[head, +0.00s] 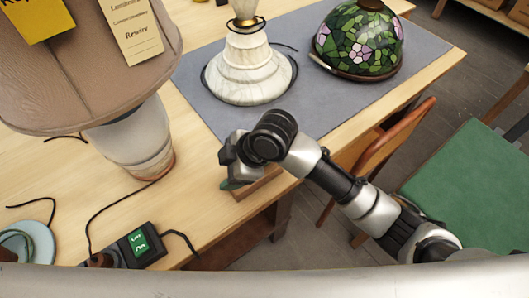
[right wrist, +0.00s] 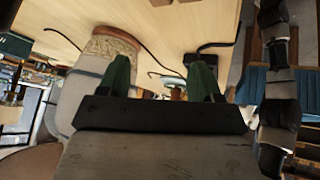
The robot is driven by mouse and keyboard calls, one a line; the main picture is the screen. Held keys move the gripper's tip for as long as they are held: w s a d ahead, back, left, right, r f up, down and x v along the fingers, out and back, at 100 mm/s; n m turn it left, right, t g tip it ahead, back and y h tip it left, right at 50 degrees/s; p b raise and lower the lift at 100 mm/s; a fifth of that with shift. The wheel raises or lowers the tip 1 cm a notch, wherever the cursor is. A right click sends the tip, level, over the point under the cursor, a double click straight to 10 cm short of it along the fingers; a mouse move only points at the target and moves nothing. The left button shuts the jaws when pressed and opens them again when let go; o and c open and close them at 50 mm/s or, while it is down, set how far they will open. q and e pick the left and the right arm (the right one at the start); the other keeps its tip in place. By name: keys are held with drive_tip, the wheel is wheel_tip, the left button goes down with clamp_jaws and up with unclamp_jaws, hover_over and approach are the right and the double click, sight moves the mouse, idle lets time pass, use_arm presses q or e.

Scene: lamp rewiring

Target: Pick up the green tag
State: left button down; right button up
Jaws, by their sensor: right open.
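I cannot make out a green tag for certain in either view. My right gripper (head: 231,184) is over the front edge of the table, next to a small wooden block, and its black body hides part of what lies under it. The right wrist view shows the gripper (right wrist: 161,74) with its two green fingers spread apart and nothing held between them. My left gripper is not in view.
A black box with a green display (head: 139,243) and cords is at the front left. The wooden block (head: 257,184) sits at the table edge. A marble lamp base (head: 247,75) and a stained-glass shade (head: 358,42) stand on the grey mat (head: 325,92). Bare table lies left of the gripper.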

drive_tip(key=w+d+r+n+g+h, duration=0.1)
drive_tip(key=w+d+r+n+h, duration=0.6)
drive_tip(key=r+n, duration=0.25)
drive_tip(key=f, duration=0.3)
drive_tip(key=w+f, duration=0.1)
drive_tip(key=f, duration=0.1)
drive_tip(key=shift+a+f+p, duration=0.3)
drive_tip(key=shift+a, duration=0.05)
drive_tip(key=f+p, duration=0.1)
drive_tip(key=f, duration=0.1)
drive_tip(key=d+f, duration=0.1)
drive_tip(key=f, duration=0.1)
drive_tip(key=shift+f+p, duration=0.4)
drive_tip(key=shift+w+f, duration=0.1)
drive_tip(key=shift+f, duration=0.15)
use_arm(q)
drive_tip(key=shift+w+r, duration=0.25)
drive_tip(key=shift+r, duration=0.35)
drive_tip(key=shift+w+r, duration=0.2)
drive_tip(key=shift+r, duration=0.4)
use_arm(e)
drive_tip(key=c, duration=1)
drive_tip(key=shift+o, duration=0.2)
